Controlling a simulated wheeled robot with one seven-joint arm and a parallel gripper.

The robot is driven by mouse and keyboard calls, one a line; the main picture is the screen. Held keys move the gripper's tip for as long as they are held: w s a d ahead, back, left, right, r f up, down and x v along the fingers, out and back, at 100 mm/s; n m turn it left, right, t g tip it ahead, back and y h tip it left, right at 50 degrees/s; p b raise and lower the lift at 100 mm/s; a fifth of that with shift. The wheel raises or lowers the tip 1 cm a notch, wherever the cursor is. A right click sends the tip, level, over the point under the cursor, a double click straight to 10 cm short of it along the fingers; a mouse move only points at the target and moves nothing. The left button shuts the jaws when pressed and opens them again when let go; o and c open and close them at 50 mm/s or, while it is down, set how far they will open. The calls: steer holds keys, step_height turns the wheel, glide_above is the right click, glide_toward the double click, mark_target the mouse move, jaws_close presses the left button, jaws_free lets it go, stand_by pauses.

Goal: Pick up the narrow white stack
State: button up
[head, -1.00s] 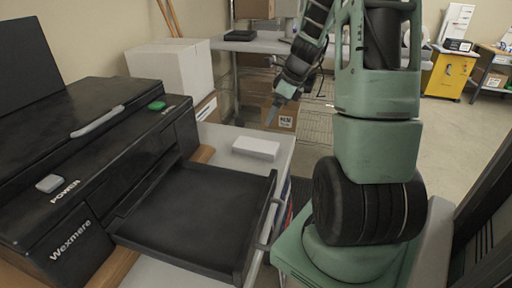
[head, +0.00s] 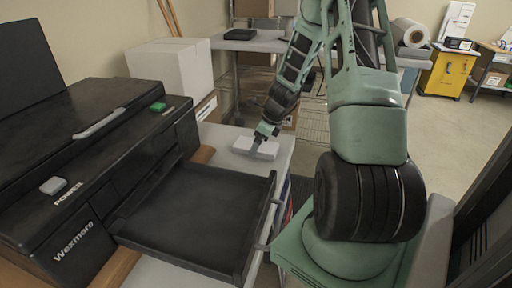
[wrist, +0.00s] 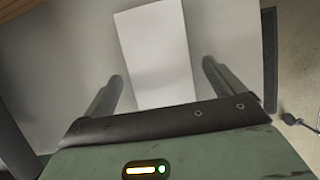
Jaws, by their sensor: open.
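The narrow white stack (head: 243,144) lies on the light grey table top beyond the black machine's open tray. In the wrist view the stack (wrist: 156,50) is a plain white block whose near end reaches between my fingers. My gripper (wrist: 160,88) is open, with one finger on each side of the stack and a visible gap on both sides. In the head view my gripper (head: 257,146) points down at the stack and hides part of it. I cannot tell how high the fingertips are above the table.
A black laminator (head: 90,170) marked Wexmere stands on the left, its black tray (head: 200,215) pulled out in front of the stack. A white box (head: 170,68) stands behind. The table's right edge (head: 283,165) is close to the stack.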

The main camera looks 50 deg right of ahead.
steer(key=shift+w+f, duration=0.2)
steer(key=shift+f, duration=0.25)
steer(key=c, duration=1.2)
steer(key=shift+r, duration=0.1)
